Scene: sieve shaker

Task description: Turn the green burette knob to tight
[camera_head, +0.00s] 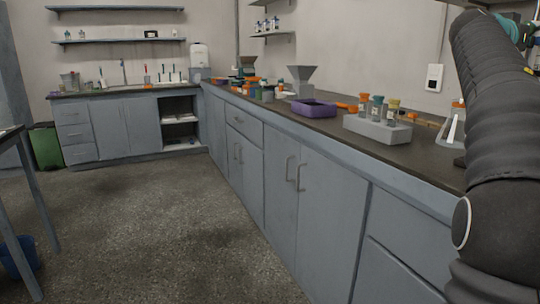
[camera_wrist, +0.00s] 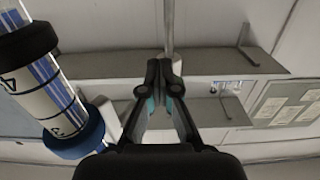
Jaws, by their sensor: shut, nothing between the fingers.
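My gripper (camera_wrist: 164,72) is in the middle of the wrist view, with its two dark fingers meeting at the tips and nothing between them. A thin grey vertical rod (camera_wrist: 169,28) rises just beyond the fingertips in the picture; I cannot tell whether it is part of the burette or touches them. I cannot make out the green burette knob for certain in either view. In the head view a teal piece (camera_head: 509,27) shows at the top right beside my arm; I cannot tell what it is. My gripper is not clear there.
A cylinder with blue and black bands (camera_wrist: 45,85) stands tilted close on the left of the wrist view. Wall shelves (camera_wrist: 230,63) are behind. In the head view the long counter (camera_head: 345,149) carries a purple tray (camera_head: 313,110) and a grey bottle rack (camera_head: 377,130). The floor is open.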

